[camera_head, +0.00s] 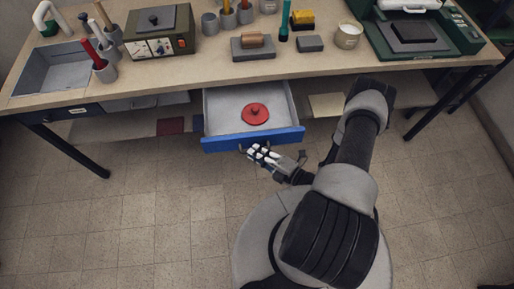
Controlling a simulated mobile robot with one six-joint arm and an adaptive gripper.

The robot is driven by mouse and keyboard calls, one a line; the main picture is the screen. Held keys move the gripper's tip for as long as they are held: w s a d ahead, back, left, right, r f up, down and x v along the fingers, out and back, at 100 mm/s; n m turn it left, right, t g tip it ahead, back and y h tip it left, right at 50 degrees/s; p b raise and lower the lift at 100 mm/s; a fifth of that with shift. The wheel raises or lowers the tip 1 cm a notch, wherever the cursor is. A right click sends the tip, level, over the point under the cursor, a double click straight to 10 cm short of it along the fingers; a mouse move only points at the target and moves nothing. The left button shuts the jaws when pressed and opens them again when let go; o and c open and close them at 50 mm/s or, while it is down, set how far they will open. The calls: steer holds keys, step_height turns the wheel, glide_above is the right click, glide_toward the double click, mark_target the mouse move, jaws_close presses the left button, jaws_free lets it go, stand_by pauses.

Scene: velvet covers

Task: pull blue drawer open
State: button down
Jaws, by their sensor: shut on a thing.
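The blue drawer (254,139) is under the workbench and stands well open. Its blue front faces me and its grey inside shows. A round red lid-like thing with a knob (256,114) lies on the drawer's floor. My gripper (251,151) is at the lower edge of the blue front, near its middle, and appears shut on the drawer's handle. The handle is mostly hidden by the fingers.
The workbench (200,83) has a grey sink (60,70) at left, a green box with dials (157,35), cups with tools, and a green machine (418,36) at right. A shelf runs below. The tiled floor (130,215) at left is clear.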

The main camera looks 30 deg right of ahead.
steer(key=c, duration=1.7)
jaws_free()
steer(key=shift+o, duration=0.2)
steer(key=v, duration=1.2)
